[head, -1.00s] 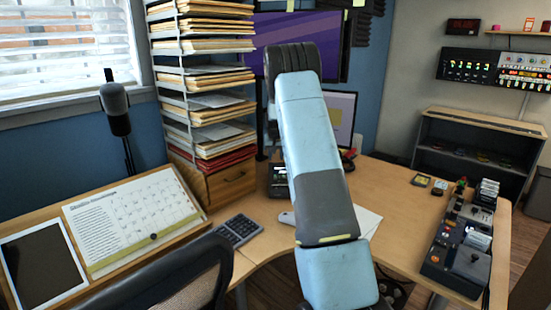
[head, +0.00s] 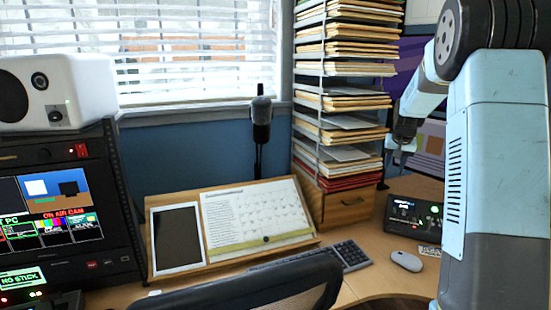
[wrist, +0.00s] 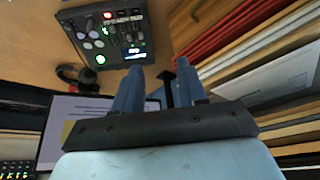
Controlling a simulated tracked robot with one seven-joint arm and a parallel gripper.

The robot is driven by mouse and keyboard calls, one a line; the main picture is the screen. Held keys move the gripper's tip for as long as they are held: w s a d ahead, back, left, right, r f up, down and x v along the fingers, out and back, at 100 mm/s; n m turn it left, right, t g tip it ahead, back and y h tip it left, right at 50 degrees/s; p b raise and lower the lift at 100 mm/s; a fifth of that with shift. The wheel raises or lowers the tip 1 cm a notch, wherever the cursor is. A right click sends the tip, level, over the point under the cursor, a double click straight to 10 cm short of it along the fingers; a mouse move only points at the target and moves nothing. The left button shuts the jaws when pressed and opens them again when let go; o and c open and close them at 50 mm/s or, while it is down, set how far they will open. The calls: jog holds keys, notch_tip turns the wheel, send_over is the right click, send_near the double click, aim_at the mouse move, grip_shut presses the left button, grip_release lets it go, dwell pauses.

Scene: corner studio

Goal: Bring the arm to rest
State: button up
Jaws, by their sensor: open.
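My arm (head: 497,150) rises along the right side of the head view, and its far part bends down towards the desk. My gripper (head: 400,150) is small at its end, beside the tall paper rack. In the wrist view my gripper (wrist: 160,70) shows two blue fingers standing apart, with nothing held between them. A small control box (wrist: 112,32) with lit buttons lies beyond the fingers on the desk. It also shows in the head view (head: 412,217).
The paper rack (head: 340,95) stands close left of my gripper. A monitor (wrist: 80,108) is near it too. A mouse (head: 406,261), keypad (head: 350,255), calendar board (head: 255,213), microphone (head: 261,120) and chair (head: 245,290) stand further left or nearer. A speaker (head: 85,90) is far left.

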jog(key=s+a+r+n, duration=0.1)
jog(key=s+a+r, duration=0.3)
jog(key=s, duration=0.3)
jog(key=s+a+r, duration=0.4)
jog(key=s, duration=0.4)
jog(key=s+a+r+n, duration=0.1)
jog(key=s+a+r, duration=0.3)
jog(key=s, duration=0.3)
jog(key=s+a+f+n, duration=0.1)
jog(key=s+a, duration=0.2)
jog(key=s, duration=0.8)
jog(key=s+a+f+n+t+y, duration=0.1)
jog(key=s+a+f, duration=0.1)
jog(key=s, duration=0.9)
jog(key=shift+s+a+f, duration=0.3)
jog(key=shift+a, duration=0.5)
